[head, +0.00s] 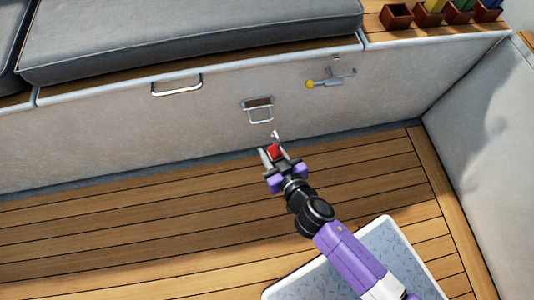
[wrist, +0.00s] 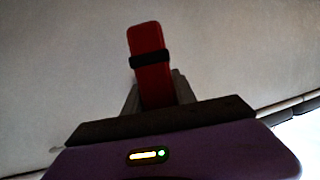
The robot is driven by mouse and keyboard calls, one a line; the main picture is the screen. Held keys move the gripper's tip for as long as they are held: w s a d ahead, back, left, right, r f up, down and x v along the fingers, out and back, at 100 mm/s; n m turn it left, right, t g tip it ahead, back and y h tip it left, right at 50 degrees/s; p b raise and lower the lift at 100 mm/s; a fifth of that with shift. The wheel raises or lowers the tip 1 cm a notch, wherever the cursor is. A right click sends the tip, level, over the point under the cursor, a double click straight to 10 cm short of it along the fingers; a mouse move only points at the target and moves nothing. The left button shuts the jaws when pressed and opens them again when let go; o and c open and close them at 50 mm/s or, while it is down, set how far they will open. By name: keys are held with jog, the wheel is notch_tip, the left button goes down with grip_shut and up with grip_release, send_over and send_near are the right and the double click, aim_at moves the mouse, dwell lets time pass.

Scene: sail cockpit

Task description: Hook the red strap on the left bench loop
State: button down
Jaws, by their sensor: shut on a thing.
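My gripper (head: 273,158) is shut on the red strap (head: 274,152), in front of the bench's lower wall in the head view. A small metal hook (head: 275,135) sticks up beyond the red part. In the wrist view the red strap (wrist: 151,62) stands up between the fingers with a black band around it; no hook can be made out there. A metal loop (head: 177,91) is on the bench wall to the upper left of my gripper. A second metal fitting with a loop (head: 259,117) is nearer, just above the hook. The hook appears apart from both.
Grey cushions (head: 190,35) lie on the bench top. Small bins (head: 397,16) stand at the top right. A pale, white-edged panel (head: 385,240) lies on the wooden floor (head: 130,230), otherwise clear.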

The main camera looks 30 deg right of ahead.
notch_tip(320, 180, down, 12)
jog(key=a+r+b, duration=0.1)
jog(key=b, duration=0.8)
jog(key=d+x, duration=0.1)
jog(key=x, duration=0.3)
jog(key=d+r+x, duration=0.1)
jog(key=x, duration=0.4)
jog(key=d+p+x, duration=0.1)
jog(key=x, duration=0.3)
jog(key=shift+w, duration=0.55)
dwell(0.5)
jog(key=c, duration=0.9)
grip_release()
jog(key=shift+f, duration=0.1)
jog(key=p+v, duration=0.1)
jog(key=v, duration=0.7)
jog(key=shift+d+p, duration=0.1)
jog(key=shift+p, duration=0.3)
